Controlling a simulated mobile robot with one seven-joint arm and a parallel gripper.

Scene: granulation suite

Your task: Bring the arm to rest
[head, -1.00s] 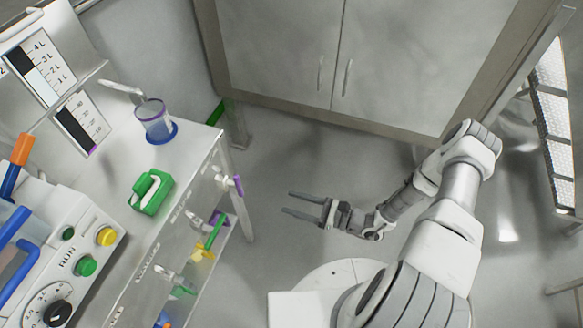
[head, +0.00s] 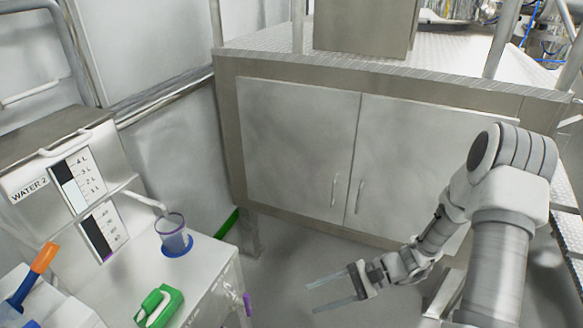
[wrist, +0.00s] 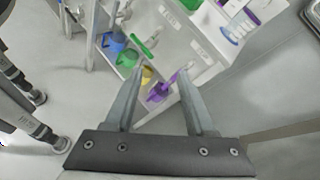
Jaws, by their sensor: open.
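My gripper (head: 334,291) is open, with nothing between its two fingers. In the head view it hangs over the floor in front of the grey cabinet (head: 290,150), to the right of the bench (head: 215,275) and apart from both. In the wrist view my gripper (wrist: 156,80) points toward the bench's side, where shelves hold coloured tools. My arm reaches in from the right of the head view and is bent.
On the bench are a clear cup with a blue base (head: 174,238), a green clamp-like item (head: 158,305) and a water dispenser (head: 75,190) with level gauges. Purple scoop (wrist: 160,90) and blue container (wrist: 113,42) sit on the shelves. Floor (head: 285,275) around my gripper is clear.

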